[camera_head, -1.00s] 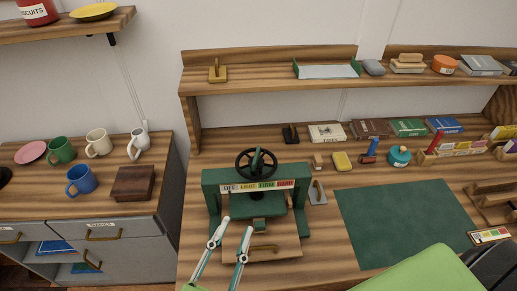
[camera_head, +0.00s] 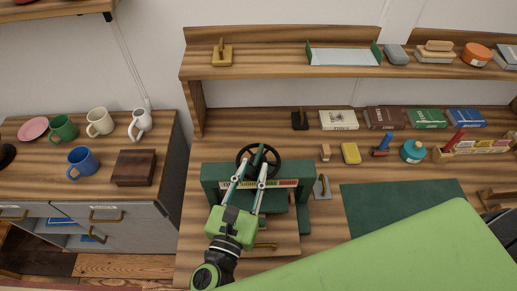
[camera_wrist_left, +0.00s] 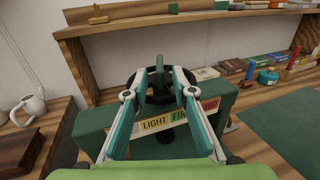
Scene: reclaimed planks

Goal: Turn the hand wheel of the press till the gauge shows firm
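The green press (camera_head: 215,178) stands on the plank bench with its dark hand wheel (camera_head: 276,160) on top. A green upright part stands at the wheel's middle. The gauge strip (camera_head: 285,183) on its front is partly hidden by my fingers. In the left wrist view the gauge (camera_wrist_left: 180,117) reads LIGHT, FIRM and, partly covered, HARD; I cannot make out a pointer. My left gripper (camera_head: 254,159) is open, its fingertips at the wheel on both sides of the green part. The wheel (camera_wrist_left: 150,95) shows between the fingers in the left wrist view; contact is unclear. My right gripper is out of view.
A green mat (camera_head: 400,205) lies right of the press, partly covered. A small grey trowel-like tool (camera_head: 322,188) lies close beside the press. Books, blocks and a teal container (camera_head: 413,151) stand behind. A shelf (camera_head: 280,65) runs above. Mugs stand on the left cabinet.

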